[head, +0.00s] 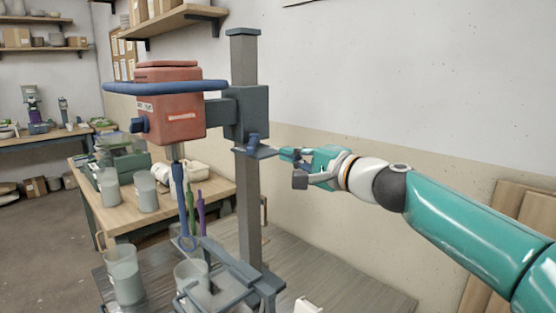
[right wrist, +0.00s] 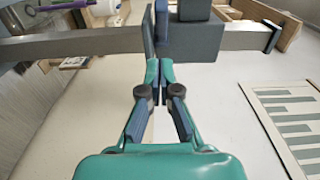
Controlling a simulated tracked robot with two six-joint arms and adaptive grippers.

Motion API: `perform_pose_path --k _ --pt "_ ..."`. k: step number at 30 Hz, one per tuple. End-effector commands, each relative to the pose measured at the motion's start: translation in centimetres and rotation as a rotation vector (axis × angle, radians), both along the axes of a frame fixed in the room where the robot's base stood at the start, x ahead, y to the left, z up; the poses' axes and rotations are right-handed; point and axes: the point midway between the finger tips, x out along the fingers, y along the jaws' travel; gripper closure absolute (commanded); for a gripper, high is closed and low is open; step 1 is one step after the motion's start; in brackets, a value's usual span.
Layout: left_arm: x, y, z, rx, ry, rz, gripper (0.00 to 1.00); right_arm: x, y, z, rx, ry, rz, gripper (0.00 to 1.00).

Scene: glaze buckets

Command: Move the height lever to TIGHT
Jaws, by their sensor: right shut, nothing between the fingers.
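The glaze mixer has a red motor head (head: 170,102) on a grey carriage (head: 245,113) that clamps a tall grey column (head: 246,200). A small blue lever (head: 253,142), which looks like the height lever, sits low on the carriage, above a thin dark plate (head: 255,153). No TIGHT mark is readable. My right gripper (head: 288,154) is just right of the plate and lever, its fingers pointing left at them. In the right wrist view the fingertips (right wrist: 160,72) are together and empty, close to the dark plate (right wrist: 148,32). Whether they touch it is unclear. My left gripper is out of view.
A blue ring handle (head: 165,87) surrounds the motor head. Below, a glaze bucket (head: 190,273) stands near the column's foot. A wooden bench (head: 160,211) with several containers is behind left. The wall (head: 380,70) is behind my right arm.

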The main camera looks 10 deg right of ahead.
Motion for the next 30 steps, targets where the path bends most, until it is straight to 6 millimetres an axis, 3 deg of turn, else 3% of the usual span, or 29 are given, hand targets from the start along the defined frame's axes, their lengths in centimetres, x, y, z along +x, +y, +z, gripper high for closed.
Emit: perform_pose_path --k 1,6,12,30 --pt "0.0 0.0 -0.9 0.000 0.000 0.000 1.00 -1.3 0.0 -0.3 0.000 -0.002 0.001 1.00" --pt "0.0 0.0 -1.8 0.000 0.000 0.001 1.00 -4.6 0.0 -0.2 -0.001 -0.001 0.003 1.00" --pt "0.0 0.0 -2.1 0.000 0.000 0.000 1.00 -6.7 -0.1 -0.1 0.000 0.000 0.002 1.00" --pt "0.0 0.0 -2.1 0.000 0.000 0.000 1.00 -7.1 -0.2 0.0 -0.001 0.001 0.001 1.00"
